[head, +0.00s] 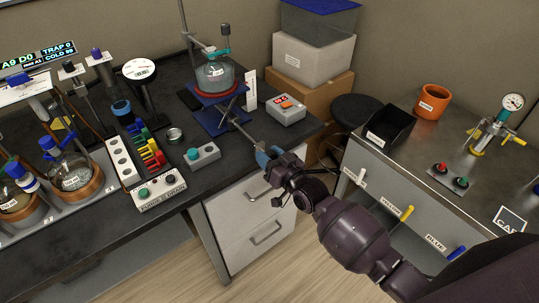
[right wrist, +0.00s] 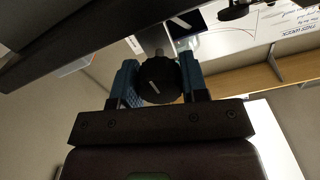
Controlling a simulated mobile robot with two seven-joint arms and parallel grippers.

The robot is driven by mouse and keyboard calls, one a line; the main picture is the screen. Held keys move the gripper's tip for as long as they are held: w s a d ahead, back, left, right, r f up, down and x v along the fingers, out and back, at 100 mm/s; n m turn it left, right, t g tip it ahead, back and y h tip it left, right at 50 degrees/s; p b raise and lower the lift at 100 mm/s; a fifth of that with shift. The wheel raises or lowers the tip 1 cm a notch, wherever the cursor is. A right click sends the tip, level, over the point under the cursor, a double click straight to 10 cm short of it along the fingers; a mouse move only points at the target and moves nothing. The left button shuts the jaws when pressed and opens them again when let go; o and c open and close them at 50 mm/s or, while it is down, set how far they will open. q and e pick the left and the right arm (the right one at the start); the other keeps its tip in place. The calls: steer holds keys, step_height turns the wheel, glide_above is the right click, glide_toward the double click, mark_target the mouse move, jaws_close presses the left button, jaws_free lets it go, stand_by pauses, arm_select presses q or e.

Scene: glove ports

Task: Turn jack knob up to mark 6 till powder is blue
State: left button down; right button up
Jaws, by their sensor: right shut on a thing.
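The blue lab jack (head: 211,92) stands on the dark bench at the back, with a glass flask (head: 214,74) above it in a red ring (head: 212,84). The powder's colour inside the flask is too small to tell. A metal rod (head: 243,131) runs from the jack toward the bench's front edge. My right gripper (head: 267,157) is at the rod's end. In the right wrist view the black jack knob (right wrist: 157,82), with a pale pointer line, sits between its blue fingers, which are shut on it. A white upright card (head: 251,90) stands beside the jack; its marks are unreadable. My left gripper is out of view.
A grey box with a red display (head: 285,108) and a small box with a green button (head: 203,155) stand near the rod. White drawers (head: 250,207) are below my right gripper. A metal bench (head: 455,165) with coloured handles lies right of my arm.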

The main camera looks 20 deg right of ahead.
steer(key=o, duration=0.9)
steer(key=shift+s, duration=0.1)
steer(key=v, duration=1)
steer(key=shift+s+d+r, duration=0.1)
steer(key=shift+s+d, duration=0.05)
steer(key=shift+s, duration=0.15)
steer(key=s+d+f+g+h, duration=0.1)
steer(key=s+d+f+h, duration=0.1)
steer(key=s+f, duration=0.2)
steer(key=s+d+f+g+h, duration=0.2)
steer(key=s+f, duration=0.2)
steer(key=s, duration=0.3)
steer(key=s+d+f+g+h, duration=0.2)
steer(key=s+d+f, duration=0.1)
steer(key=s+f, duration=0.1)
steer(key=shift+s+m, duration=0.3)
steer(key=shift+s, duration=0.55)
